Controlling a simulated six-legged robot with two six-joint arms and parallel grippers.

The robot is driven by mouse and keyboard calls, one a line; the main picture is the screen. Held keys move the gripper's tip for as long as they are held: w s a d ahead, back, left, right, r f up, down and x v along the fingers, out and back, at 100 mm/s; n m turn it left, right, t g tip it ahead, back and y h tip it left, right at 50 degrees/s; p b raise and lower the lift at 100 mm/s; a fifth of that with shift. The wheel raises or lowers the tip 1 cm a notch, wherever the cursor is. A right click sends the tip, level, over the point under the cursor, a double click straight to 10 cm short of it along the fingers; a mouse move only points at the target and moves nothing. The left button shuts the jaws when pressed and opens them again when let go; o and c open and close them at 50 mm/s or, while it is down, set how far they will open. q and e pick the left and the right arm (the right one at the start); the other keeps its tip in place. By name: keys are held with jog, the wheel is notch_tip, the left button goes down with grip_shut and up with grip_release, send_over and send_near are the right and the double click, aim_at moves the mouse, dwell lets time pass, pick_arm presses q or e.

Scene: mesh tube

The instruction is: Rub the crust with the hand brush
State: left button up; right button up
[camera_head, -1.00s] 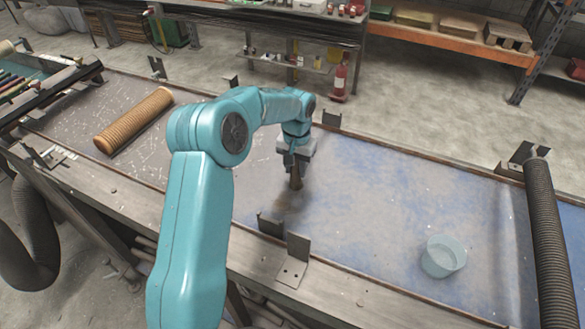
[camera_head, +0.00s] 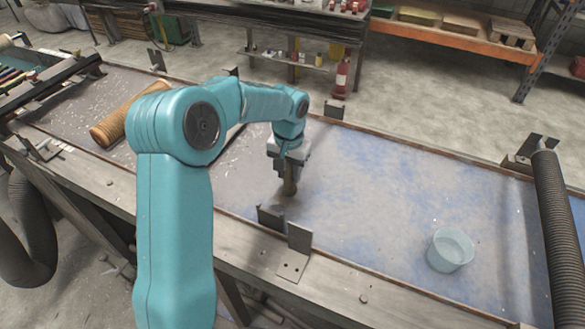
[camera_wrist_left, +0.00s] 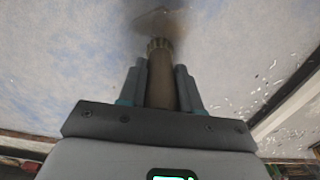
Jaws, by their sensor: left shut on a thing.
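My left gripper (camera_head: 288,172) points down over the bench, shut on the brown handle of the hand brush (camera_head: 290,188). In the left wrist view the handle (camera_wrist_left: 161,80) stands between the two dark fingers (camera_wrist_left: 160,88). The brush's lower end is at or just above the surface; its bristles are blurred, so contact is hard to tell. The crust (camera_head: 335,185) shows as a pale grey-brown layer, with blue surface (camera_head: 400,165) showing through in patches to the right. My right gripper is not in view.
A clear tub (camera_head: 451,250) stands on the blue surface at right. A ribbed dark hose (camera_head: 556,235) crosses the right end. Metal brackets (camera_head: 298,250) rise from the near edge beside the gripper. A brown ribbed roll (camera_head: 108,130) lies at left, partly behind my arm.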

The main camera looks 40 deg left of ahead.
pick_arm(q)
jog(key=shift+s+d+b, duration=0.35)
jog(key=shift+s+b, duration=0.1)
jog(key=shift+s, duration=0.6)
jog(key=shift+s+d+b, duration=0.3)
jog(key=shift+s+b, duration=0.2)
jog(key=shift+s, duration=0.55)
jog(key=shift+s+d+b, duration=0.35)
jog(key=shift+s+b, duration=0.1)
jog(key=shift+s, duration=0.6)
jog(key=shift+r, duration=0.1)
jog(key=shift+r+p, duration=2.3)
jog(key=shift+r, duration=0.7)
notch_tip(320, 180, up, 3)
jog(key=shift+r+p, duration=0.1)
jog(key=shift+p, duration=1.05)
